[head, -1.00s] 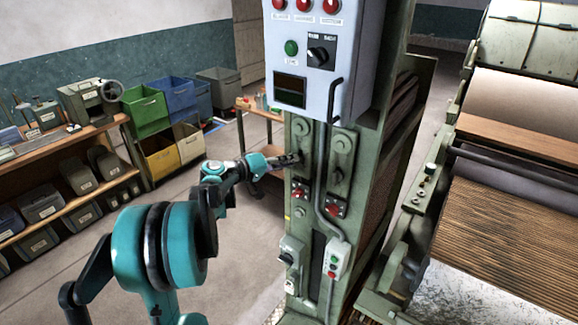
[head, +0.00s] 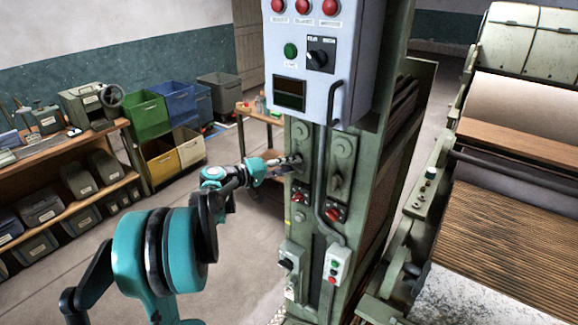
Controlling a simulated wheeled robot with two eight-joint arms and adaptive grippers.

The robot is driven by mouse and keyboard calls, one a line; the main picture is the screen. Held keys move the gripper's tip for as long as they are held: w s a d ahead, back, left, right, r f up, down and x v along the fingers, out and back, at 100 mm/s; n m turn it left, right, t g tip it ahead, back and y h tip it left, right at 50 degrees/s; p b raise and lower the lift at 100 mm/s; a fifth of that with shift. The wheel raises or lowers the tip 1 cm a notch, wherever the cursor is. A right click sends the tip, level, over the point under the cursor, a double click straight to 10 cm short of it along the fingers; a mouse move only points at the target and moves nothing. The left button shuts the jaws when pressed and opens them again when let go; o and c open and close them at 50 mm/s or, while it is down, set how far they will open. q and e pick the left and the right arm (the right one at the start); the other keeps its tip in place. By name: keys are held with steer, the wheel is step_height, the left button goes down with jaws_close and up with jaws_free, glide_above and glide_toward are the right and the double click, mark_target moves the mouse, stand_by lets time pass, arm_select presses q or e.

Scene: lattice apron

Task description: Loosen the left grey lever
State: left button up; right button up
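The left grey lever (head: 300,131) is on the green machine post below the control box, its round pivot showing at the top left. Its lower part is hidden behind or beside my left gripper. My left gripper (head: 291,165) reaches in from the left and its fingertips are at the post, right by this lever. The fingers are small and dark here, so I cannot tell whether they are open, shut or touching the lever. A second grey lever (head: 338,181) hangs to the right, clear of the gripper. My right gripper is not in view.
A grey control box (head: 318,75) with red and green buttons juts out above the gripper. A conduit (head: 320,190) runs down the post. Red switches (head: 333,214) sit below the levers. A small wooden table (head: 262,112) stands behind.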

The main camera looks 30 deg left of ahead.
arm_select(q)
steer(key=v, duration=1.2)
steer(key=s+d+f+m+g+y+b, duration=0.1)
steer(key=s+d+f+g+b, duration=0.2)
steer(key=d+f, duration=0.65)
steer(key=s+d+f+m+g+y+b, duration=0.1)
steer(key=s+d+f+m+g+b, duration=0.15)
steer(key=d+f+b, duration=0.65)
steer(key=s+d+f+m+g+y+b, duration=0.2)
steer(key=s+d+f+m+y+b, duration=0.2)
steer(key=s+d+f, duration=0.5)
steer(key=s+f+b, duration=0.1)
steer(key=s+f, duration=0.3)
steer(key=shift+d+f+m+y+b, duration=0.2)
steer(key=shift+d+m+y+b, duration=0.1)
steer(key=shift+m+y+b, duration=0.1)
